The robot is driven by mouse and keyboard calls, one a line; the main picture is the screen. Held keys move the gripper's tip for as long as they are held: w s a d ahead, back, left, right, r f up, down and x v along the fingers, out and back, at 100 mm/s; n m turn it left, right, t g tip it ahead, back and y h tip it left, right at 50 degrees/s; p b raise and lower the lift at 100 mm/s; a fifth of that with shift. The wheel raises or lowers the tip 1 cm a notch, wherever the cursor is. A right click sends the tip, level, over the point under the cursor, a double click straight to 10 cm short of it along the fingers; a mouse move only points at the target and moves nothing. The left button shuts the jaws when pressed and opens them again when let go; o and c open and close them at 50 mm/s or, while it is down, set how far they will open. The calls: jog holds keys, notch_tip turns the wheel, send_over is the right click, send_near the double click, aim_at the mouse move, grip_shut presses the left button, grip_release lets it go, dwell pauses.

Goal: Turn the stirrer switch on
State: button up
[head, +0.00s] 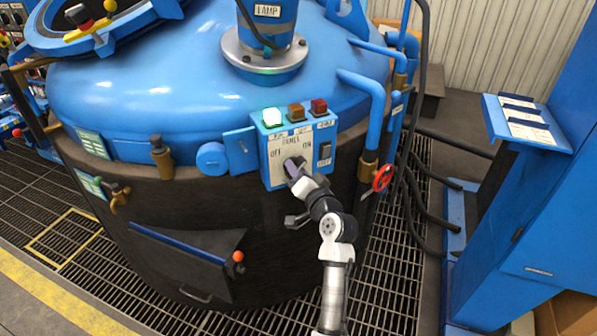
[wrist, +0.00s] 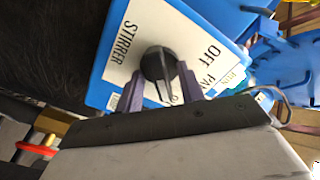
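The stirrer switch is a black rotary knob (wrist: 158,62) on a white plate marked OFF, PANEL and STIRRER in the wrist view. The plate is on the front of a blue control box (head: 264,163), where OFF is at left and ON at right in the head view. My gripper (wrist: 163,88) has its two purple fingers on either side of the knob, with gaps showing between them and the knob's ridge. In the head view my gripper (head: 293,166) is at the plate and hides the knob. Which mark the knob points to, I cannot tell.
White (head: 271,117), brown (head: 296,112) and red (head: 319,107) buttons top the box. A black rocker switch (head: 325,151) sits at its right. Grated floor lies below.

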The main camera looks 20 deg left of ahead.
jog(key=b+v, duration=0.3)
jog(key=v, duration=1.1)
jog(key=shift+w+a+r, duration=0.1)
